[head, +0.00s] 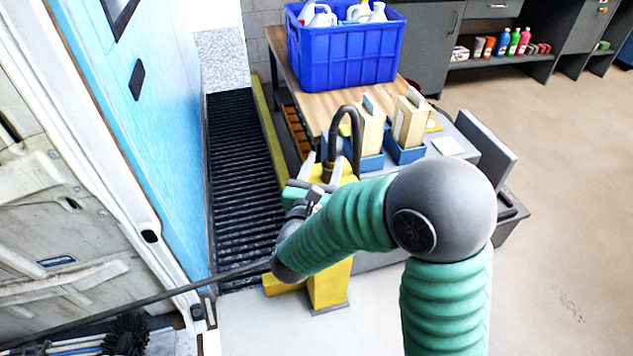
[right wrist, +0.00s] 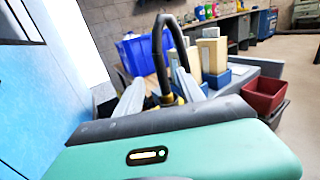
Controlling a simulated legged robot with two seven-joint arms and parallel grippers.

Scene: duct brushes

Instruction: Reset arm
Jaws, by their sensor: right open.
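My right arm, green with a grey joint, reaches forward from the bottom right in the head view. Its gripper (head: 318,172) is in front of a yellow post (head: 328,285) with a black curved hose (head: 345,112) on top. In the right wrist view the two pale fingers of this gripper (right wrist: 160,92) are spread apart. The black hose (right wrist: 160,50) rises between them in the picture; I cannot tell whether they touch it. Nothing is seen held. My left gripper is not in view.
A blue crate (head: 345,55) of bottles stands on a wooden table (head: 425,98). Boxes in blue trays (head: 405,152) are close beyond my gripper. A thin dark rod (head: 150,302) runs from the lower left toward my wrist. A blue panel (head: 160,110) borders the left; floor at right is clear.

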